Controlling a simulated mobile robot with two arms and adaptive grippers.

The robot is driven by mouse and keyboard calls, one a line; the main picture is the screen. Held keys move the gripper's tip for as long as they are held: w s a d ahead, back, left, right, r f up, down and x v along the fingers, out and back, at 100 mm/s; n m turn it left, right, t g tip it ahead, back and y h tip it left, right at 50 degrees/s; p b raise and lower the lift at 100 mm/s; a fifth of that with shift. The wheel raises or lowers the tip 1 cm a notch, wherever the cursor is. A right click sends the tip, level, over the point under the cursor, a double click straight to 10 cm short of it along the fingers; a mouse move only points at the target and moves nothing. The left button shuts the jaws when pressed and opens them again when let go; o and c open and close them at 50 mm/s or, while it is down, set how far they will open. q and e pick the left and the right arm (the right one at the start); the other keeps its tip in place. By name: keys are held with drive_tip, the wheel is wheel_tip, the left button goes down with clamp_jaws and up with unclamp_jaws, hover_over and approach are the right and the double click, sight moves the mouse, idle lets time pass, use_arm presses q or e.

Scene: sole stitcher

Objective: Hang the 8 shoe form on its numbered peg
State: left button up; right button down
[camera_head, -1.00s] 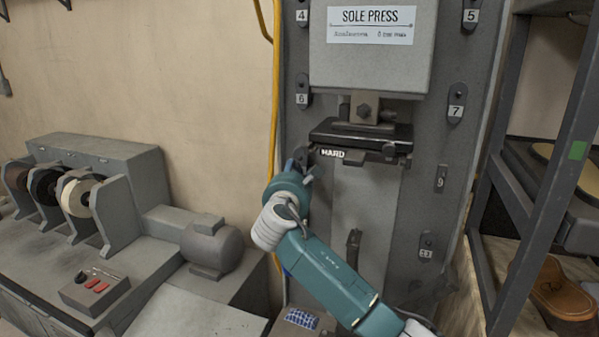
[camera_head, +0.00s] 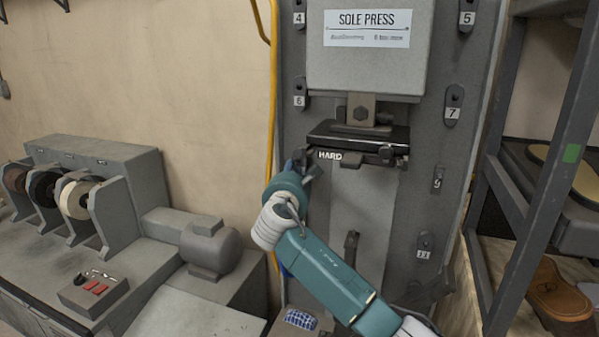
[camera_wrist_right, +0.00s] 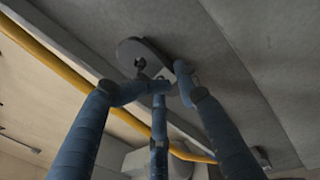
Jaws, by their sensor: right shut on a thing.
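My right gripper (camera_head: 308,168) is at the left edge of the grey sole press, below the number 6 peg (camera_head: 300,95) and beside the black HARD block (camera_head: 350,140). In the right wrist view its blue fingers (camera_wrist_right: 160,88) are closed together on a thing mostly hidden between them. I cannot make out a shoe form or a number 8. A dark rounded plate (camera_wrist_right: 143,48) on the grey panel is just beyond the fingertips. Whether the fingers or the held thing touch it is unclear. My left gripper is not in view.
Other numbered pegs, such as 7 (camera_head: 453,105) and 11 (camera_head: 425,245), line the panel. A yellow pipe (camera_head: 272,130) runs left of the press. A grinder bench (camera_head: 100,160) stands left. A rack (camera_head: 540,170) with a brown shoe (camera_head: 556,290) stands right.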

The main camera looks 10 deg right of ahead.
drive_tip(key=shift+a+r, duration=0.15)
drive_tip(key=shift+a, duration=0.2)
